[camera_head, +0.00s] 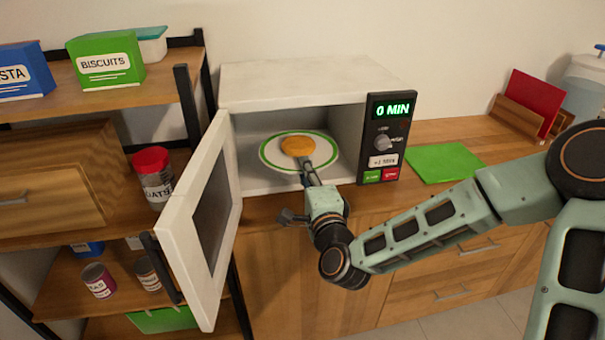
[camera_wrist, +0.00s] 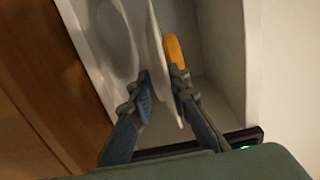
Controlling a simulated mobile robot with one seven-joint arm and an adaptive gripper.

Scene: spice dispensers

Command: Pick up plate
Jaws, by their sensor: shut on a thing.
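The plate (camera_head: 272,155) is white with a green ring and is inside the open microwave (camera_head: 290,82). A round orange-brown food item (camera_head: 298,145) lies on it. My gripper (camera_head: 306,166) reaches in through the microwave opening and is shut on the plate's front rim. In the wrist view the plate (camera_wrist: 157,65) shows edge-on between the two fingers of my gripper (camera_wrist: 164,90), with the orange food (camera_wrist: 174,52) on its right side. A round shape on the microwave floor (camera_wrist: 112,40) shows apart from the plate. The fingertips are partly hidden in the head view.
The microwave door (camera_head: 205,220) stands open to the left. A control panel (camera_head: 388,140) reads 0 MIN. A green mat (camera_head: 444,162) lies on the counter to the right.

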